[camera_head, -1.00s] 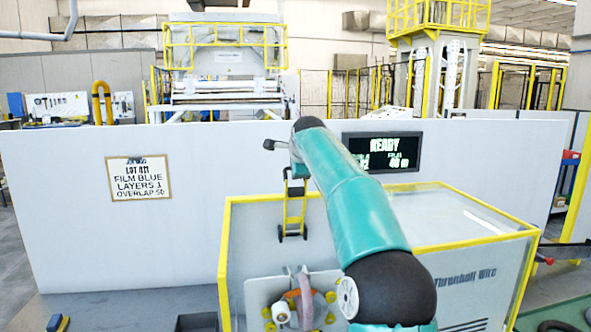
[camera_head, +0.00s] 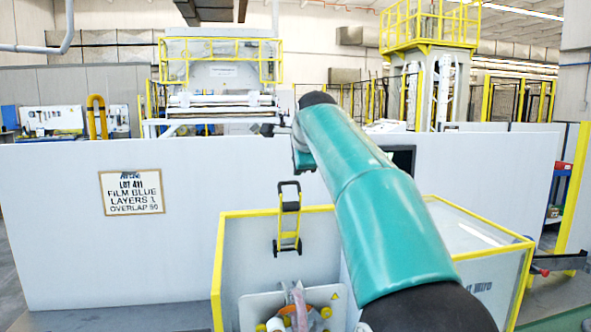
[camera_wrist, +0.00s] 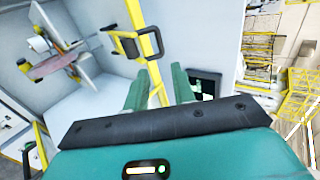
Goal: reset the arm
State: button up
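My arm, teal with dark joints, reaches from the bottom right of the head view up toward the middle, over the yellow-framed enclosure (camera_head: 217,265). Its far end is foreshortened, and the fingers cannot be made out there. In the wrist view my gripper (camera_wrist: 158,82) shows two teal fingers standing apart, with nothing visible held between them.
A white partition wall (camera_head: 75,240) stands behind the enclosure and carries a lot sign (camera_head: 131,193). A dark display (camera_head: 403,160) is mostly hidden by my arm; it also shows in the wrist view (camera_wrist: 207,84). A yellow-and-black handled frame (camera_head: 288,218) stands beside my arm.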

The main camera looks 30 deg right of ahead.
jog(key=shift+s, duration=0.1)
dwell(0.4)
jog(key=s+a+f+n+g+y, duration=0.1)
jog(key=s+a+f+n, duration=0.4)
jog(key=s+a, duration=0.15)
jog(key=s+a+f+n+g, duration=0.1)
jog(key=s+a+f+n, duration=0.4)
jog(key=a, duration=0.3)
jog(key=s+a+f+n+g+y, duration=0.1)
jog(key=s+a+f+n, duration=0.2)
jog(key=s+f, duration=0.7)
jog(key=s+a+f+n+g+y, duration=0.1)
jog(key=s+a+f+n, duration=0.3)
jog(key=s+f+n, duration=0.4)
jog(key=s+f, duration=0.2)
jog(key=s, duration=0.3)
jog(key=shift+a+f+g, duration=0.15)
jog(key=shift+f+g, duration=0.15)
